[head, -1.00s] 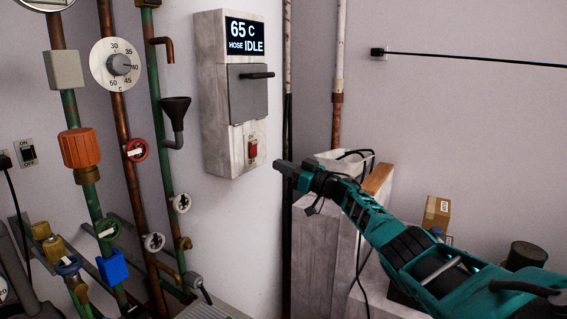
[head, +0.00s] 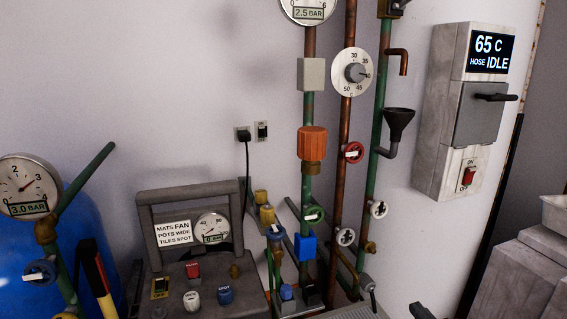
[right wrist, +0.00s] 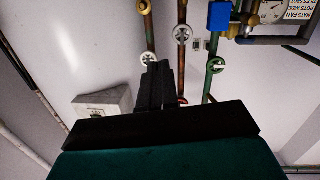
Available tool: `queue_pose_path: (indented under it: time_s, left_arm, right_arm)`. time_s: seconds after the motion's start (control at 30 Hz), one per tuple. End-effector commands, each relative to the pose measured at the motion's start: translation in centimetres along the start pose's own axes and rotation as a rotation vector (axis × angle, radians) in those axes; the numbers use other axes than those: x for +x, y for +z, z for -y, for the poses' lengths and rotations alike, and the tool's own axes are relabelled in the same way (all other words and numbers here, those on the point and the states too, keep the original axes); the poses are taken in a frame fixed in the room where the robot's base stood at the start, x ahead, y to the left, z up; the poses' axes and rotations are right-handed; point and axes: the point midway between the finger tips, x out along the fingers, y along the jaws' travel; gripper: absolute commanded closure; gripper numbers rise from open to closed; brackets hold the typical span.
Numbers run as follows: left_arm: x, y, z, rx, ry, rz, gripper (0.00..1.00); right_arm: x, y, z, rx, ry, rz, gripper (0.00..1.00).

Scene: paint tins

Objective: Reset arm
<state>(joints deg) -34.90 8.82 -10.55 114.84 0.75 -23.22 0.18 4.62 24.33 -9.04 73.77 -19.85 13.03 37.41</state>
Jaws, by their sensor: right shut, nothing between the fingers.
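My right gripper (head: 421,311) shows only as a dark tip at the bottom edge of the head view, right of the pipes. In the right wrist view its dark fingers (right wrist: 158,86) are together with nothing between them. Pipes and valve wheels lie beyond the fingers there, and I cannot tell the exact gap. My left gripper is not in view.
A wall box (head: 455,125) reads 65 C, hose idle. Vertical pipes carry a dial (head: 355,73), an orange cap (head: 312,144), a red valve (head: 353,152) and a black funnel (head: 399,124). A gauge panel (head: 190,195) and blue tank (head: 78,232) stand left.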

Motion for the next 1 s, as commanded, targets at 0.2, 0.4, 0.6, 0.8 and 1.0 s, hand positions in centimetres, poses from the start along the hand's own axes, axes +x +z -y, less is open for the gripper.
queue_pose_path:
  time_s: [0.2, 0.4, 0.6, 0.8, 1.0]
  left_arm:
    - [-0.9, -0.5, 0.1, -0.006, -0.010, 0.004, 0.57]
    - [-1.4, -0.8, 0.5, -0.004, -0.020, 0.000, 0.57]
    - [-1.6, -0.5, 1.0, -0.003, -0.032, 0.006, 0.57]
    - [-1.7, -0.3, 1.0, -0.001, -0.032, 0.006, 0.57]
    - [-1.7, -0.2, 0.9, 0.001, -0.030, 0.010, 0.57]
  right_arm:
    - [-8.9, 4.1, 9.8, 0.041, 0.010, 0.221, 1.00]
    - [-16.7, 4.9, 15.8, 0.070, -0.016, 0.415, 1.00]
    - [-20.7, 4.6, 18.4, 0.082, -0.046, 0.514, 1.00]
    - [-21.1, 4.5, 18.8, 0.081, -0.051, 0.526, 1.00]
    - [-21.1, 4.6, 18.7, 0.081, -0.051, 0.524, 1.00]
